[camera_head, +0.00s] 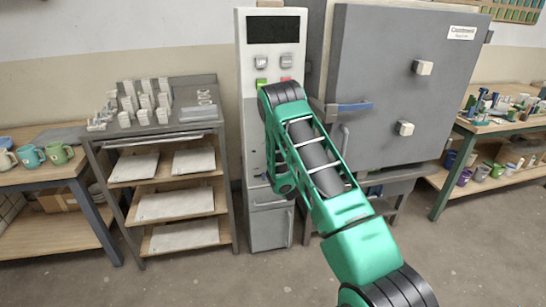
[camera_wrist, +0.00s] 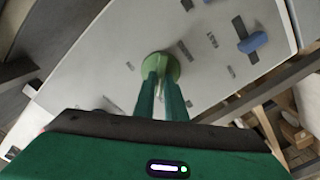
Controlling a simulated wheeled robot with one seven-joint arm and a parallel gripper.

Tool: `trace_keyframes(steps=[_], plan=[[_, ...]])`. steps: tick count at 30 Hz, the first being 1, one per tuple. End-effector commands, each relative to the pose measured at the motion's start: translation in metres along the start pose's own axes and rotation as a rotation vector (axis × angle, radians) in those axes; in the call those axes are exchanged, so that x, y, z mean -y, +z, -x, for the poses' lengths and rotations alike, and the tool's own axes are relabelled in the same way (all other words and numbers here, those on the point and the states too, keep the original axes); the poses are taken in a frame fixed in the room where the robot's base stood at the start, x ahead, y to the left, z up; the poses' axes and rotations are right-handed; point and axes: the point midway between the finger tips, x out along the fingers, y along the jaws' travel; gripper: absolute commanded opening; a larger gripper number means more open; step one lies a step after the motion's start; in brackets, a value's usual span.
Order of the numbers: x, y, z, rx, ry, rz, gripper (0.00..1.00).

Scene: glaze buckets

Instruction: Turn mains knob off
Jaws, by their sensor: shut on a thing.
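A round green knob (camera_wrist: 160,65) sits on the pale control panel (camera_wrist: 100,80) in the wrist view. My gripper (camera_wrist: 161,85) is shut on this knob, with one finger at each side. In the head view, the tall control cabinet (camera_head: 247,100) stands beside the kiln. My green arm crosses its front and hides the knob and my fingertips there.
A blue handle (camera_wrist: 253,43) on a dark plate is right of the knob. The grey kiln (camera_head: 385,85) stands right of the cabinet, its blue latch (camera_head: 354,106) near my arm. A shelf rack (camera_head: 205,140) stands left. The floor in front is clear.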

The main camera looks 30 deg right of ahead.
Motion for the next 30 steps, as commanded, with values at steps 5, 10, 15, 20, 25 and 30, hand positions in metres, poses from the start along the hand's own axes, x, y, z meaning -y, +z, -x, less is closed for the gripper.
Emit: trace_keyframes(steps=[5, 10, 15, 20, 25, 30], plan=[[0.0039, -0.0016, 0.0003, -0.002, -0.004, 0.042, 0.00], [0.0041, -0.0017, 0.0002, -0.002, -0.004, 0.057, 0.00], [0.0044, -0.0019, 0.0002, -0.003, -0.004, 0.059, 0.00], [0.0046, -0.0021, 0.0002, -0.003, -0.005, 0.059, 0.00], [0.0036, -0.0016, 0.0001, -0.002, -0.004, 0.059, 0.30], [0.0024, -0.0010, 0.0000, -0.002, -0.002, 0.060, 0.30]])
